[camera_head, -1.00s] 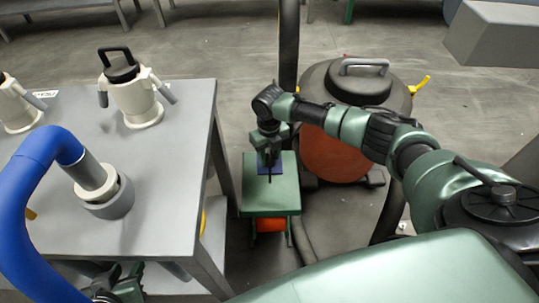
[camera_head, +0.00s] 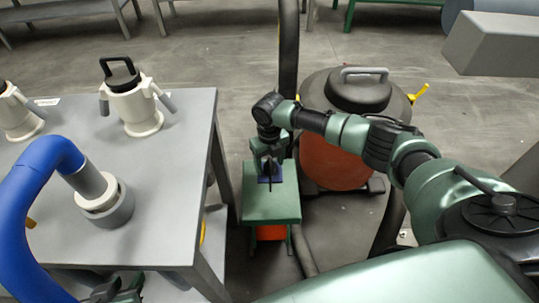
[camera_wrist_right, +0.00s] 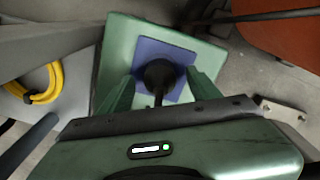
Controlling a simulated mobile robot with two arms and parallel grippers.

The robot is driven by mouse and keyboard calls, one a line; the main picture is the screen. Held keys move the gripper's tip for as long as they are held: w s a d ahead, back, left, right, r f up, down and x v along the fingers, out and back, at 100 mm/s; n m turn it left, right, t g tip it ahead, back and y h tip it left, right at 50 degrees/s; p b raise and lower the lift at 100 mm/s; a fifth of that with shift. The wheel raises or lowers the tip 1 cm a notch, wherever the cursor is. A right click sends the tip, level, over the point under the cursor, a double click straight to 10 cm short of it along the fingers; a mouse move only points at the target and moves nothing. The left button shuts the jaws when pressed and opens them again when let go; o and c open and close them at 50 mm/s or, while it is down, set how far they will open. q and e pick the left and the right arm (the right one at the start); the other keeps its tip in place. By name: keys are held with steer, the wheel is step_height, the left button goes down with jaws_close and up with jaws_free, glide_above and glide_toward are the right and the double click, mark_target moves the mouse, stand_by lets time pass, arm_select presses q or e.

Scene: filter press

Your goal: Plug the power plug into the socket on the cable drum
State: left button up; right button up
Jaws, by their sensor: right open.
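A black round plug (camera_wrist_right: 158,73) with a dark cord stands on a blue pad (camera_wrist_right: 182,52) on a small green stool (camera_head: 272,208). My right gripper (camera_wrist_right: 163,88) is above the stool, open, with its two green fingers on either side of the plug and apart from each other. In the head view this gripper (camera_head: 268,160) hides most of the plug and pad. My left gripper (camera_head: 120,288) is partly cut off at the bottom edge, by the grey table's front, and its jaws are unclear. I cannot make out a cable drum or its socket for certain.
The grey table (camera_head: 170,215) on the left bears a blue hose (camera_head: 35,175) and white fittings (camera_head: 135,105). A red vacuum drum (camera_head: 335,165) with black lid stands right of the stool. A yellow coil (camera_wrist_right: 38,85) shows left in the wrist view. An orange thing (camera_head: 270,232) lies under the stool.

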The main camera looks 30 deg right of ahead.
arm_select(q)
steer(key=s+a+f+g+y+p, duration=0.1)
steer(key=s+g, duration=0.3)
steer(key=s, duration=0.4)
steer(key=shift+s+a+f+p, duration=0.4)
steer(key=shift+a+f, duration=0.3)
steer(key=shift+a, duration=0.2)
arm_select(e)
step_height(320, 180, up, 7)
arm_select(q)
steer(key=shift+w, duration=0.1)
